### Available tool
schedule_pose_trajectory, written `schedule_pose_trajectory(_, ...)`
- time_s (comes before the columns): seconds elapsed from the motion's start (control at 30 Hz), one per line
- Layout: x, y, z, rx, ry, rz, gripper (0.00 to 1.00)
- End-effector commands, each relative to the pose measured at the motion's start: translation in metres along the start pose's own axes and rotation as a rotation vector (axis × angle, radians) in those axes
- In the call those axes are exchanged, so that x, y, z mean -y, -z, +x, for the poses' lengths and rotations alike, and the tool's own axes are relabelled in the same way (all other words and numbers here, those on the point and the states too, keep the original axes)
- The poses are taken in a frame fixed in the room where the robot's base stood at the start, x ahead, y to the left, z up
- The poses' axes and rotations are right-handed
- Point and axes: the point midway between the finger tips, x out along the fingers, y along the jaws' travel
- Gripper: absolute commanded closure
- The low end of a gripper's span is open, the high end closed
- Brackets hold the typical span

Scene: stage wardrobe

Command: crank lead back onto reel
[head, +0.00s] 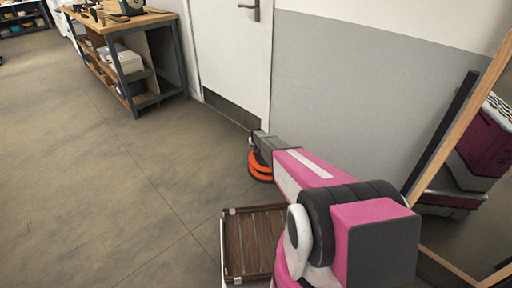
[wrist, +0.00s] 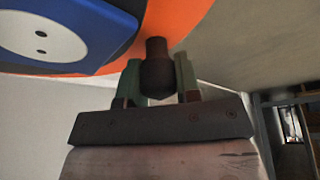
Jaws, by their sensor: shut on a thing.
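The reel (head: 260,168) is an orange and dark disc beyond the end of my arm in the head view, near the foot of the door. In the wrist view the reel's orange rim (wrist: 178,18) and its blue socket plate (wrist: 70,30) with a round white face fill the upper left. A dark crank knob (wrist: 157,70) sticks out from the reel. My gripper (wrist: 160,80) is shut on the knob, with one finger on each side. The lead cannot be made out in either view.
A slatted wooden crate or tray (head: 250,243) stands on the floor beside my arm. A workbench (head: 130,60) with shelves is at the upper left. A wood-framed mirror (head: 455,150) leans at the right. The floor at left is clear.

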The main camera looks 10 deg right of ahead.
Motion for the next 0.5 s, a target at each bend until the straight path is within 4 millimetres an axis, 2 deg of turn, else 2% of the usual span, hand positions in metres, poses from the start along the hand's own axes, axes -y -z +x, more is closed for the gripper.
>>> schedule_pose_trajectory(0.27,0.016,-0.018,-0.009,0.000,0.071,-0.169,1.00)
schedule_pose_trajectory(0.5,0.031,-0.042,-0.018,0.001,0.158,-0.374,1.00)
